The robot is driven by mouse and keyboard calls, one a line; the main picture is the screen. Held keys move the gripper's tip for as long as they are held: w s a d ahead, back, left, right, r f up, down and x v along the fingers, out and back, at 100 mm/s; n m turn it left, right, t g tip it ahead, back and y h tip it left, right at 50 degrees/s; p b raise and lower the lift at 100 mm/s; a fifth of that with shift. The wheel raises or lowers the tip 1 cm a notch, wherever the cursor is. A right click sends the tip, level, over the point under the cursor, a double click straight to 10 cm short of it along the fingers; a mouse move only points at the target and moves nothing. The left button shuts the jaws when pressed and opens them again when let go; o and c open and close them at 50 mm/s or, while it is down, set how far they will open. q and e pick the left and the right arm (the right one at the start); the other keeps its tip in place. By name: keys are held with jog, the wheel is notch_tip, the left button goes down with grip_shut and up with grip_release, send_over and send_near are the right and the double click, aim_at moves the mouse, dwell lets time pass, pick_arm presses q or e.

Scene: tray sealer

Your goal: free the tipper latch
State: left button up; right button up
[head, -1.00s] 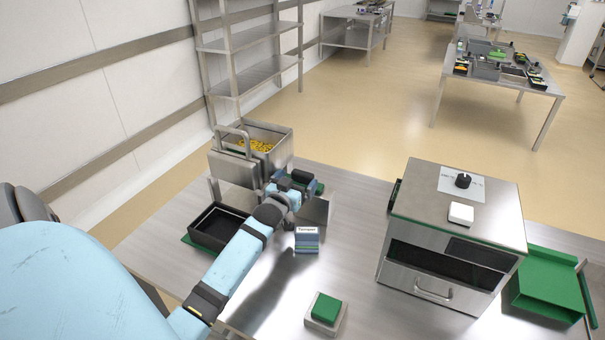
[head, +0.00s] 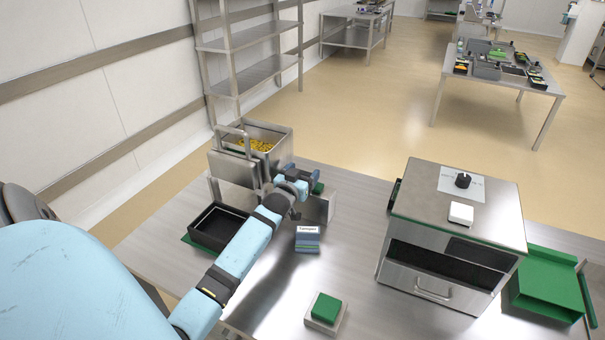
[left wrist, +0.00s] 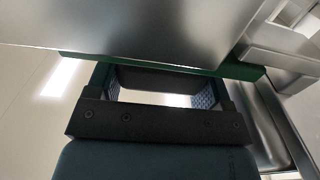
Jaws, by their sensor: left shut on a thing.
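The tipper is a steel bin (head: 228,168) with a tube handle and yellow pieces inside, at the back left of the table. My left gripper (head: 298,184) is at the bin's right side, by a small steel block (head: 320,207). A green part (head: 318,188), apparently the latch, shows just beside the gripper. In the left wrist view my left gripper (left wrist: 158,88) has its fingers apart, with a green strip (left wrist: 150,63) at their tips. The gripper is shut on this part, though the contact is mostly hidden by steel. My right gripper is out of view.
A black tray (head: 218,226) lies left of my arm. A blue-and-white box (head: 307,239) and a green button on a base (head: 326,309) stand in front. The steel sealer (head: 455,225) and a green tray (head: 548,285) are at right.

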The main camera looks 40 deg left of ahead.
pick_arm(q)
jog(key=d, duration=0.2)
jog(key=w+d, duration=0.1)
jog(key=d, duration=0.1)
jog(key=shift+w+d, duration=0.1)
jog(key=shift+w, duration=0.05)
jog(key=shift+f, duration=0.1)
jog(key=o, duration=1.3)
jog(key=shift+d, duration=0.15)
jog(key=shift+r+p, duration=0.3)
jog(key=shift+r, duration=0.15)
notch_tip(320, 180, up, 19)
jog(key=shift+r, duration=0.15)
